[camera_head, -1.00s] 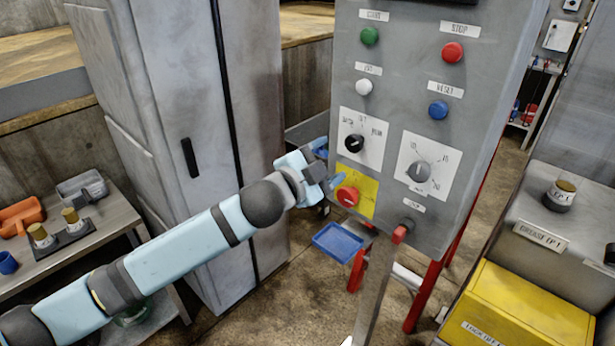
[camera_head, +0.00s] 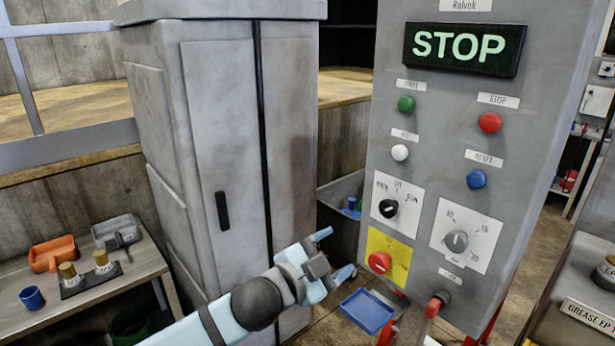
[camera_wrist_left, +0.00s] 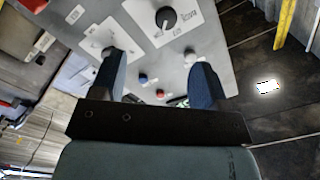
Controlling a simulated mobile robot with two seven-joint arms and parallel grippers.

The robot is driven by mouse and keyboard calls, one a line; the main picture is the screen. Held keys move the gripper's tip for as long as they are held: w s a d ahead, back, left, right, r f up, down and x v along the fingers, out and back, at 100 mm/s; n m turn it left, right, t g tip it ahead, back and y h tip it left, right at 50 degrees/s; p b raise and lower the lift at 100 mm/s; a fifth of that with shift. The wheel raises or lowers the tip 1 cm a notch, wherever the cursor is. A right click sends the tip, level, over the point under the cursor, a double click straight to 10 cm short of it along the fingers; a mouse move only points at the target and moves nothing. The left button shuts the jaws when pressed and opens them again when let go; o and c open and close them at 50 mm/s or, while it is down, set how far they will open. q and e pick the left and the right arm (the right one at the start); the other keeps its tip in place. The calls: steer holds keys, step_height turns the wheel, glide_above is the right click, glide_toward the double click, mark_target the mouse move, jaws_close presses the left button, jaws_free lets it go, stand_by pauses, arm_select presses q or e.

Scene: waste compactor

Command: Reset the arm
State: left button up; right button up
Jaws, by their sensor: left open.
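My left gripper (camera_head: 334,254) is open and empty in the head view. It is left of the control panel (camera_head: 452,115) and in front of the grey cabinet. The panel carries a lit STOP display (camera_head: 464,48), a green button (camera_head: 406,104), a red button (camera_head: 490,123), a white button (camera_head: 400,153) and a blue button (camera_head: 476,179). Two dials and a red knob on a yellow plate (camera_head: 380,262) sit lower. In the left wrist view, the gripper's two fingers (camera_wrist_left: 158,80) stand apart with the panel face beyond them. My right gripper is not in view.
A grey cabinet (camera_head: 222,140) stands behind my left arm. A low table at left holds an orange tray (camera_head: 54,254), a grey tray (camera_head: 116,231) and a blue cup (camera_head: 32,297). A blue tray (camera_head: 367,311) lies below the panel. A grease-labelled unit (camera_head: 588,316) is at right.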

arm_select(q)
steer(key=s+a+f+n+y+p, duration=0.1)
steer(key=s+a+f+n+y, duration=0.35)
steer(key=f, duration=0.45)
steer(key=s+a+f+n+t+y, duration=0.1)
steer(key=s+a+f+n, duration=0.35)
steer(key=a+f, duration=0.4)
steer(key=s+a+f+n+y+p, duration=0.1)
steer(key=s+a+f+n+y, duration=0.35)
steer(key=f, duration=0.55)
steer(key=s+a+f+n+g, duration=0.1)
steer(key=s+a+f+n, duration=0.1)
steer(key=s+a+f, duration=0.5)
steer(key=s+a, duration=0.2)
steer(key=s, duration=0.2)
steer(key=shift+s+a+f+g+y, duration=0.15)
steer(key=shift+a+g+y, duration=0.05)
steer(key=shift+g+y, duration=0.1)
